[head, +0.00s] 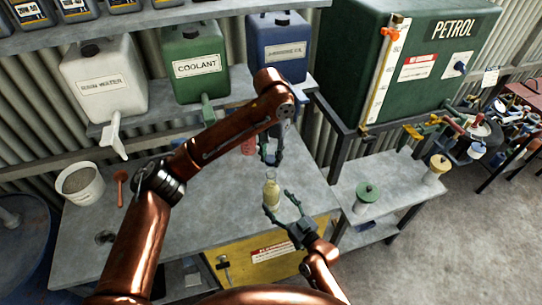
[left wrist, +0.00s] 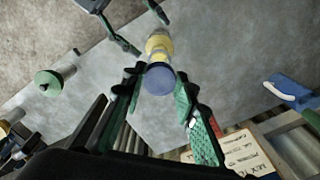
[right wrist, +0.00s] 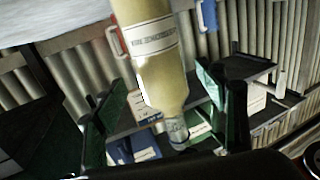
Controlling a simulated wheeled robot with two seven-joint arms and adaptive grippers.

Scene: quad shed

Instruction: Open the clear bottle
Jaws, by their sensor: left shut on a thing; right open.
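The clear bottle (head: 271,190), filled with pale yellow liquid, stands upright on the grey bench. In the right wrist view the bottle (right wrist: 155,60) appears upside down, and its clear neck looks bare. My left gripper (head: 271,160) is just above the neck. In the left wrist view the left gripper (left wrist: 158,85) is shut on a round blue cap (left wrist: 160,79), with the bottle (left wrist: 159,46) beyond it. Whether cap and neck touch is hard to tell.
White, green and blue canisters (head: 195,65) stand on the shelf behind. A white bucket (head: 80,184) and a red-brown scoop (head: 121,186) are on the bench's left. A green spool-like item (head: 367,192) stands on the right-hand bench, below the petrol tank (head: 405,60).

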